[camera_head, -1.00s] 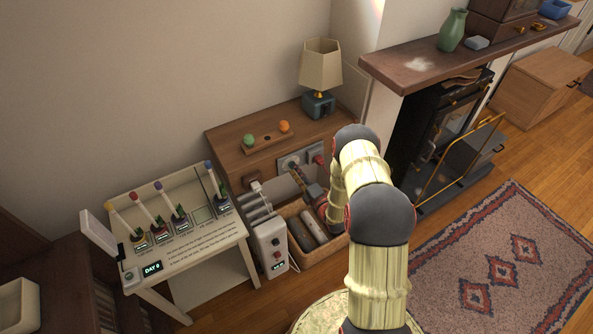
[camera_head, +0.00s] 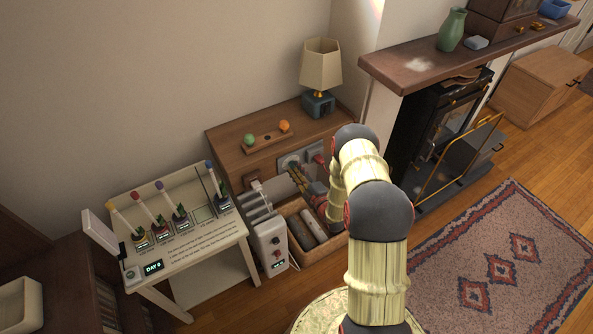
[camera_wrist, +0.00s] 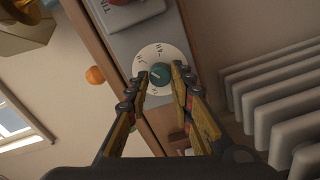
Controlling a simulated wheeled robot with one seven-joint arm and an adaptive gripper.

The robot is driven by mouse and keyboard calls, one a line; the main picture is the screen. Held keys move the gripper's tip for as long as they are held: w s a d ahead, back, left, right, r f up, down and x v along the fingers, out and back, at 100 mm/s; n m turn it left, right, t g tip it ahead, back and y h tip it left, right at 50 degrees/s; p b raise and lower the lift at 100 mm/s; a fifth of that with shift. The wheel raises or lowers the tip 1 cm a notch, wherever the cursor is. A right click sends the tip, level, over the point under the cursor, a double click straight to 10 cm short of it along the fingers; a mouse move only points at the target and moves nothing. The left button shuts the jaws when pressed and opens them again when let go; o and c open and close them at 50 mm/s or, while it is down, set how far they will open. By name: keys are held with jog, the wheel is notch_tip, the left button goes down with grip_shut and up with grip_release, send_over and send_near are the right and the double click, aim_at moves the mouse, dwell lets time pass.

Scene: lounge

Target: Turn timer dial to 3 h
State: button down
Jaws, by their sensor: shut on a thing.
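The timer dial is a teal knob (camera_wrist: 160,76) on a round white face (camera_wrist: 150,55) with dark markings, in the wrist view. The markings are too small and tilted to read surely. My gripper (camera_wrist: 161,72) has its yellow-and-dark fingers on either side of the knob, shut on it.
A white radiator (camera_head: 270,245) stands close to the left of my gripper. A wooden shelf (camera_head: 225,150) with a lamp (camera_head: 320,68) is above. A red knob (camera_head: 320,160) sits right of the dial.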

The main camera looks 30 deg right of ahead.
jog(key=shift+f, duration=0.1)
jog(key=c, duration=1.5)
grip_release()
jog(key=shift+c, duration=0.2)
jog(key=s, duration=1.2)
jog(key=shift+d, duration=0.2)
